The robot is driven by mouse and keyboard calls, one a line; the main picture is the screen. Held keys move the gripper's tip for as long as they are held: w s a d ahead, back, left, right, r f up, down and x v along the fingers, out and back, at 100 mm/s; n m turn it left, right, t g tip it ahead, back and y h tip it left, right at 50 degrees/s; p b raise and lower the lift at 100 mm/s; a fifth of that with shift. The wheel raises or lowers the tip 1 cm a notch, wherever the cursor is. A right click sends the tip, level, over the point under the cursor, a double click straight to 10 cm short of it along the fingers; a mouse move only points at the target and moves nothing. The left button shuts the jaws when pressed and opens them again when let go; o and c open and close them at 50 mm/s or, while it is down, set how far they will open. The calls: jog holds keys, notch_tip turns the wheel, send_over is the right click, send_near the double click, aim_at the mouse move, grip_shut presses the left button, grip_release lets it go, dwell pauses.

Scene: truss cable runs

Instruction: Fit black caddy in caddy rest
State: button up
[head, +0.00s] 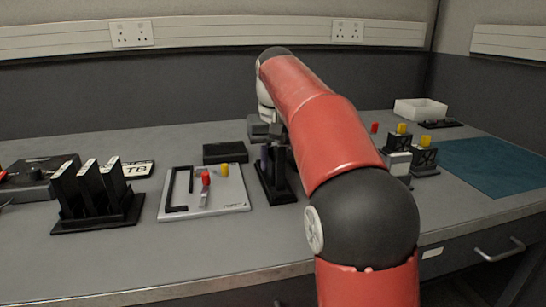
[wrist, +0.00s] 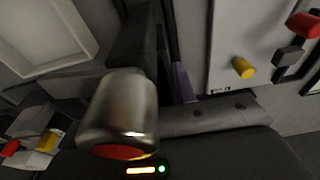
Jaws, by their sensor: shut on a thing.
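The black caddy (head: 277,188) looks like a dark narrow upright stand with a flat base, standing right of the pale board. My gripper (head: 265,131) is shut at its top, partly hidden by my red arm. Whether the caddy's base touches the table cannot be told. A purple strip (wrist: 182,82) shows beside dark upright parts in the wrist view; the grip itself is not clear there. The black angular bracket (head: 178,190) on the left of the pale board (head: 225,201) appears to be the caddy rest, and it looks empty.
The board also carries a red-handled part (head: 206,180) and a yellow knob (head: 224,170). A black box (head: 225,153) lies behind it. A slotted black rack (head: 98,200) stands left. Yellow-topped blocks (head: 425,157), a white tray (head: 420,109) and a teal mat (head: 490,165) lie right.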

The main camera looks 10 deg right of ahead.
jog(key=o, duration=1.4)
jog(key=shift+c, duration=0.2)
jog(key=shift+r, duration=0.1)
jog(key=shift+r+p, duration=0.65)
jog(key=shift+r, duration=3)
